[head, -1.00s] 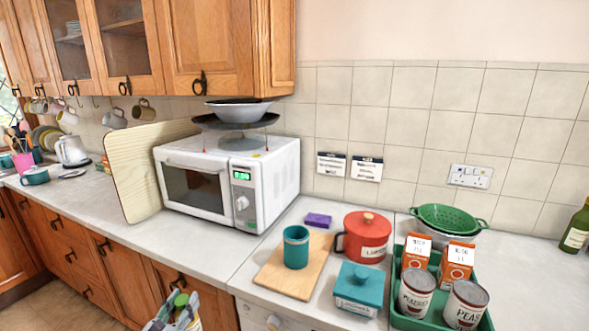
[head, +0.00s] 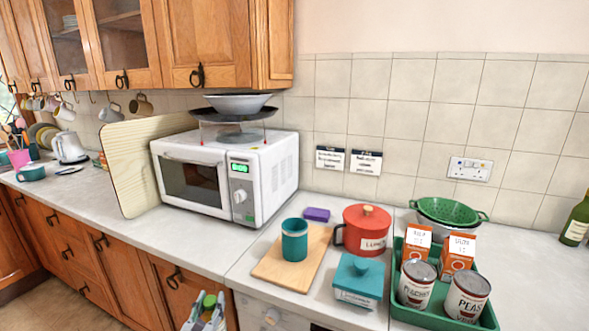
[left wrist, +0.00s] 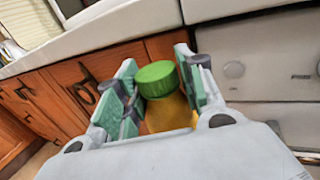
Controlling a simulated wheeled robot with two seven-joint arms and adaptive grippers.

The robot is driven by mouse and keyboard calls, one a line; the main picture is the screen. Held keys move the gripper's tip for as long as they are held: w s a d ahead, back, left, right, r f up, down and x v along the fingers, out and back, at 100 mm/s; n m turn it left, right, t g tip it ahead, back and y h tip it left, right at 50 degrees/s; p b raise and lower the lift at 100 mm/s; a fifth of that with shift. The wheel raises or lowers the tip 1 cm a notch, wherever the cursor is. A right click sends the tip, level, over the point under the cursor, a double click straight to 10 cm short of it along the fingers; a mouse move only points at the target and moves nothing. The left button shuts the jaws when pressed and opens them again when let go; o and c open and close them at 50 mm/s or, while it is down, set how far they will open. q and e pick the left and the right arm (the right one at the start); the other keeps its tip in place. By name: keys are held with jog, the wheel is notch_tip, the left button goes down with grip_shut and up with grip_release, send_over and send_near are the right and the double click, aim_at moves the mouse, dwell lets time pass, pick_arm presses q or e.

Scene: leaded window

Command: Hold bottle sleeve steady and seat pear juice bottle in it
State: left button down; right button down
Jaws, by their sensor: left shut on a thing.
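The pear juice bottle, with a green cap (left wrist: 156,78) and a yellow body (left wrist: 168,113), is between the fingers of my left gripper (left wrist: 158,88) in the left wrist view. The gripper is shut on it below the cap. In the head view the left gripper (head: 207,311) is at the bottom edge, in front of the wooden drawers and left of the worktop appliance. The bottle's lower part is hidden. A teal open cylinder, which looks like the bottle sleeve (head: 294,243), stands upright on a wooden board (head: 272,273), apart from the gripper. My right gripper is not in view.
Right of the board are a red lidded pot (head: 364,229), a teal lidded box (head: 358,278) and a green tray (head: 409,318) with cans and cartons. A purple sponge (head: 317,214) lies behind. A white microwave (head: 225,177) stands left. The counter before the microwave is clear.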

pick_arm(q)
jog(key=shift+w+d+f+b, duration=0.25)
jog(key=shift+d+f, duration=0.15)
jog(key=shift+d, duration=0.25)
jog(key=shift+w+d+f+b, duration=0.1)
jog(key=shift+w+d+f, duration=0.25)
jog(key=shift+d, duration=0.3)
jog(key=shift+s, duration=0.1)
